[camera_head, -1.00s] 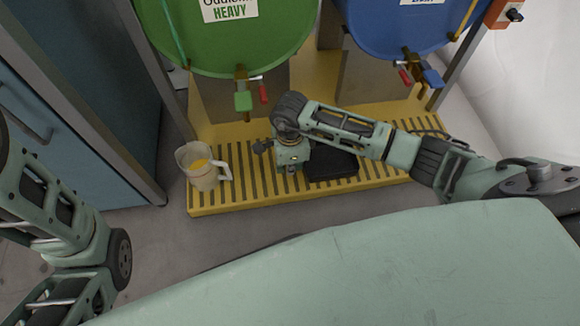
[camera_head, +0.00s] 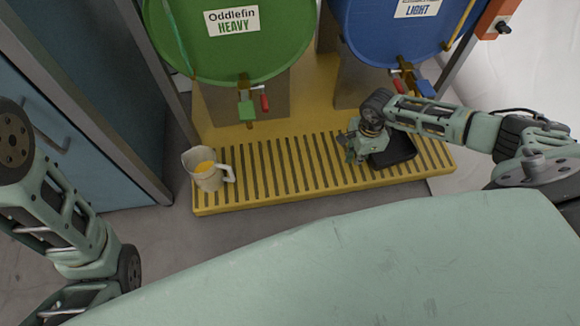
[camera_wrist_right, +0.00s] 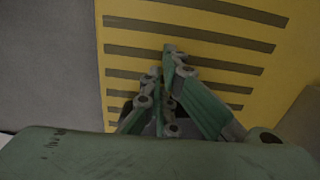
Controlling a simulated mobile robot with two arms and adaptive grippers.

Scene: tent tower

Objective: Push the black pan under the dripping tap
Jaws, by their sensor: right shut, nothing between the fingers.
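The black pan (camera_head: 401,151) sits on the right part of the slotted yellow tray (camera_head: 290,184), partly hidden by my right gripper. My right gripper (camera_head: 352,150) is shut and empty, low over the slats at the pan's left side, seemingly against it. The blue drum's tap (camera_head: 405,74) is above and behind the pan; the green drum's tap (camera_head: 245,100) is further left. I cannot make out drips at either. My left gripper is out of view.
A beige jug (camera_head: 208,172) with orange liquid stands at the tray's left end. The green drum (camera_head: 230,50) and blue drum (camera_head: 392,32) overhang the tray's back. A blue cabinet (camera_head: 85,110) is on the left. The tray's middle is clear.

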